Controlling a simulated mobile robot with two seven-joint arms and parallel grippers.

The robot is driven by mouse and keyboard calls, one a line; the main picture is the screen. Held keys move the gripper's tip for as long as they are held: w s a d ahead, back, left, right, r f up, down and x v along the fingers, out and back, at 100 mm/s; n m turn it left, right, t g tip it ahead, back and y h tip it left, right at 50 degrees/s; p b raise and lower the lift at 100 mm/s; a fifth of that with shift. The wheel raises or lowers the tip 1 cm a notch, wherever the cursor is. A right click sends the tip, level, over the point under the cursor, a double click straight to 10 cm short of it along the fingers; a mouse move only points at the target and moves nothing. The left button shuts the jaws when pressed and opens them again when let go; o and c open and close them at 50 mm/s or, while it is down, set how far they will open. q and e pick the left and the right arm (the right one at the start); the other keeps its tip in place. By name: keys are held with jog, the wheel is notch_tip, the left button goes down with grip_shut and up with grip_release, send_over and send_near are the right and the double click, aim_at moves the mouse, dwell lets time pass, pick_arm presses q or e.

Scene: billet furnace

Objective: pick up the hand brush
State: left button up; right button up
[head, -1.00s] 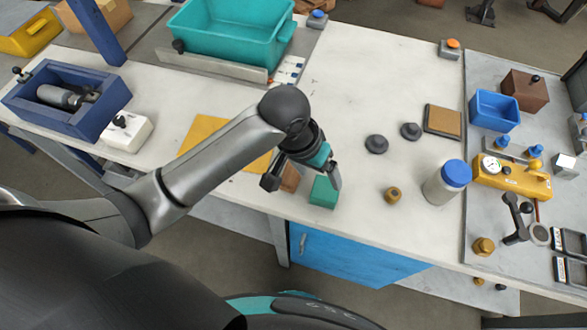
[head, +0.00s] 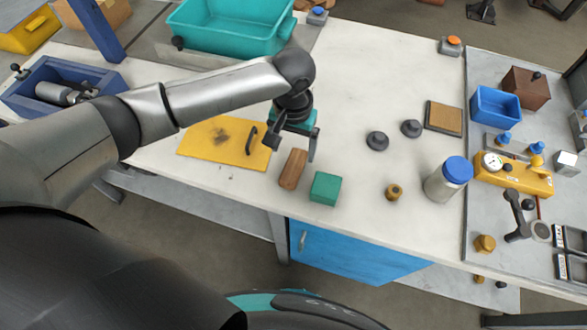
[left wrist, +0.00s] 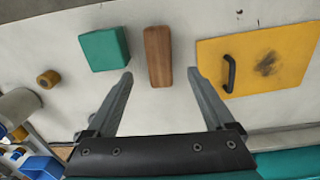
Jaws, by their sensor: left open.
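The hand brush, seen as a long brown wooden block (head: 293,169), lies on the white bench near its front edge; no bristles show. It also shows in the left wrist view (left wrist: 158,56), upright in the picture, ahead of and between the fingertips. My left gripper (head: 290,152) is open and empty, above the bench just behind the brush. In the left wrist view its two fingers (left wrist: 160,74) are spread to either side of the brush's near end, without visible contact. My right gripper is not in view.
A green block (head: 325,188) lies close right of the brush. A yellow plate (head: 205,150) with a black handle lies to its left. A brass knob (head: 394,192), dark round pieces (head: 377,141) and a blue-capped jar (head: 446,182) stand further right. A teal bin (head: 225,28) is behind.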

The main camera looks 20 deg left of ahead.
aim_at(294, 165)
pick_arm(q)
notch_tip(294, 165, down, 8)
jog(key=shift+r+b, duration=0.15)
jog(key=shift+b, duration=0.4)
grip_shut()
dwell(0.5)
